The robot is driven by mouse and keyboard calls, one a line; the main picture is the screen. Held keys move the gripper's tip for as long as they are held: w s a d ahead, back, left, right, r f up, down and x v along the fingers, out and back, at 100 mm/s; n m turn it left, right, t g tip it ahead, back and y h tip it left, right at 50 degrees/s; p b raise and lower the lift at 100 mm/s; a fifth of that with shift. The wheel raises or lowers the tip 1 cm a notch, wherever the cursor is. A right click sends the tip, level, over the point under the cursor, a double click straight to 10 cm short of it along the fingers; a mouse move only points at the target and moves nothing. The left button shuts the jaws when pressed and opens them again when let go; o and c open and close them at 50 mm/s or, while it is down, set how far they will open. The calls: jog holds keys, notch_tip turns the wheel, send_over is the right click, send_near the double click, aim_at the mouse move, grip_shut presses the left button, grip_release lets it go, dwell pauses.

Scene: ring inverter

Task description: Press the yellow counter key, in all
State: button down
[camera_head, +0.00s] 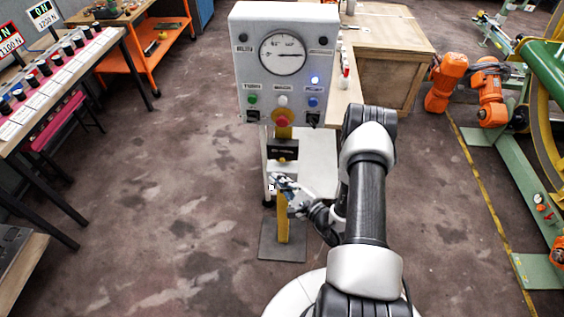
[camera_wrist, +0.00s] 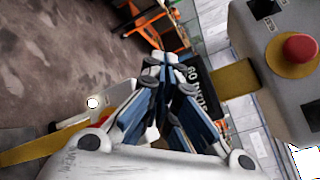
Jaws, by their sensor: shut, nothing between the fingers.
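A grey control box (camera_head: 284,75) with a round gauge (camera_head: 284,53) stands on a yellow post (camera_head: 283,232). A black counter-like block (camera_head: 283,150) sits on the post under the box; in the wrist view it shows white lettering (camera_wrist: 199,88). I cannot make out a separate yellow key on it. My gripper (camera_head: 279,179) is shut and empty, in front of the post just below the black block. In the wrist view the closed fingertips (camera_wrist: 164,62) are beside the block and hide part of it. I cannot tell whether they touch it.
A red mushroom button (camera_head: 283,121) on a yellow plate is at the box's lower edge. Green (camera_head: 252,99) and blue (camera_head: 313,102) buttons sit above. A wooden workbench (camera_head: 385,80) is behind right, an orange robot (camera_head: 447,80) farther right. Floor left of the post is free.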

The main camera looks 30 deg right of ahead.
jog(key=shift+w+d+b, duration=0.25)
jog(key=shift+w+d, duration=0.3)
jog(key=shift+w, duration=0.25)
jog(key=shift+w+d+b, duration=0.25)
jog(key=shift+w+d, duration=0.3)
jog(key=shift+w, duration=0.25)
jog(key=shift+w, duration=0.1)
jog(key=shift+w+d, duration=0.2)
jog(key=shift+w, duration=0.05)
jog(key=shift+w+d+b, duration=0.3)
jog(key=shift+w+b, duration=0.15)
jog(key=shift+b, duration=0.05)
dwell(1.1)
jog(key=shift+s, duration=0.15)
jog(key=shift+s+a, duration=0.5)
jog(key=shift+s, duration=0.15)
jog(key=s+a, duration=0.2)
jog(key=s, duration=0.2)
jog(key=shift+s+a+p, duration=0.1)
jog(key=shift+a+p, duration=0.3)
